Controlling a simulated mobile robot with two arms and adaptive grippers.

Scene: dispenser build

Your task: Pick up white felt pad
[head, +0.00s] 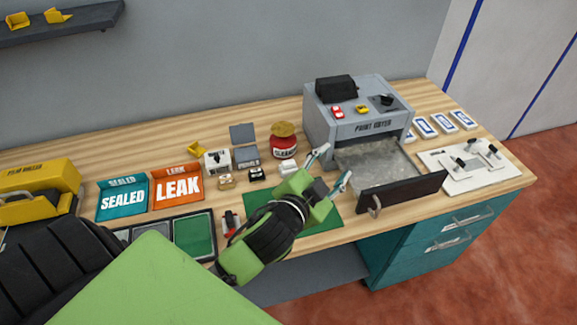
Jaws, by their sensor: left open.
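A small white block-like piece (288,168) lies on the wooden worktop beside the red jar, just left of my left gripper. It may be the white felt pad, but it is too small to tell for sure. My left gripper (335,166) is open, with nothing visible between its fingers. It is over the area between the green mat (322,222) and the pulled-out drawer of the grey paint dryer (350,127). The gripper and its wrist cover part of the mat. My right gripper is not in view.
The dryer's drawer front (405,192) juts out to the right of my gripper. A red jar (284,146), an orange LEAK bin (178,188), a teal SEALED bin (122,199) and a white fixture board (470,166) stand on the worktop. Small parts crowd the middle.

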